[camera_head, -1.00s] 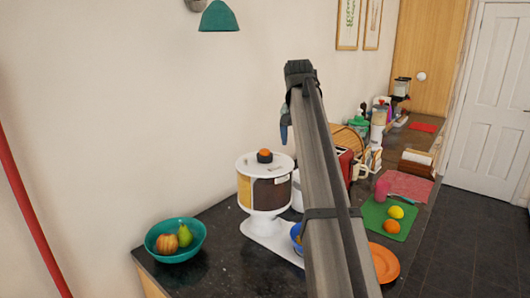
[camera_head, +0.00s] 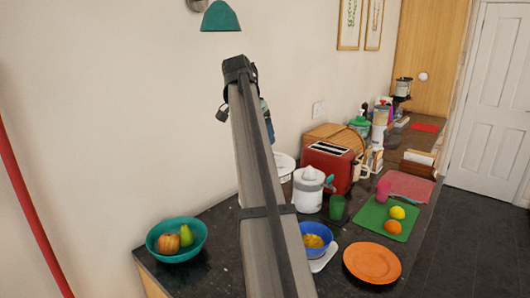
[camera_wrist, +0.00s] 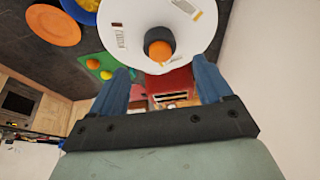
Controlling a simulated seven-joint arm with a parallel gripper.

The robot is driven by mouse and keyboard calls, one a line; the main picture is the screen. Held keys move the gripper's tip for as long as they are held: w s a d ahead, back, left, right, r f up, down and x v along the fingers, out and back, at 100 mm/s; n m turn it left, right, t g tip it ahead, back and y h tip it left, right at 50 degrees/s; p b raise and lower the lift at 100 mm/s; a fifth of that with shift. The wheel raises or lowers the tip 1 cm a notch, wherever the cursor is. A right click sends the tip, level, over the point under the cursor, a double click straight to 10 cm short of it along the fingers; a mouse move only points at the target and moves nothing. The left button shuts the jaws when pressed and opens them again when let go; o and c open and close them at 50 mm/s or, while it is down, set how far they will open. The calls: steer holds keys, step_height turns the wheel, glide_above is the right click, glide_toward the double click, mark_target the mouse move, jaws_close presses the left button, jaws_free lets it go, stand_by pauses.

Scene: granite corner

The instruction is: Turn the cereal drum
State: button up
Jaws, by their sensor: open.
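The cereal drum is mostly hidden behind my arm in the head view; a strip of its white lid (camera_head: 284,160) shows right of the arm. In the wrist view the round white lid (camera_wrist: 125,22) fills the top middle, with a dark, orange-topped knob (camera_wrist: 160,49) at its centre. My gripper (camera_wrist: 160,67) is open and empty. Its two blue fingers are spread left and right in the picture, with the knob between their lines near the tips. I cannot tell the height gap to the knob. One blue finger (camera_head: 268,124) shows above the drum in the head view.
A blue bowl of yellow cereal (camera_head: 318,229) stands at the white base. A juicer (camera_head: 308,190), red toaster (camera_head: 330,165) and green cup (camera_head: 337,208) stand to the right. An orange plate (camera_head: 372,262) lies in front. A teal fruit bowl (camera_head: 160,247) stands left.

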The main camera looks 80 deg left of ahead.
steer(key=x, duration=0.7)
steer(key=shift+f, duration=0.2)
jaws_close()
stand_by(0.6)
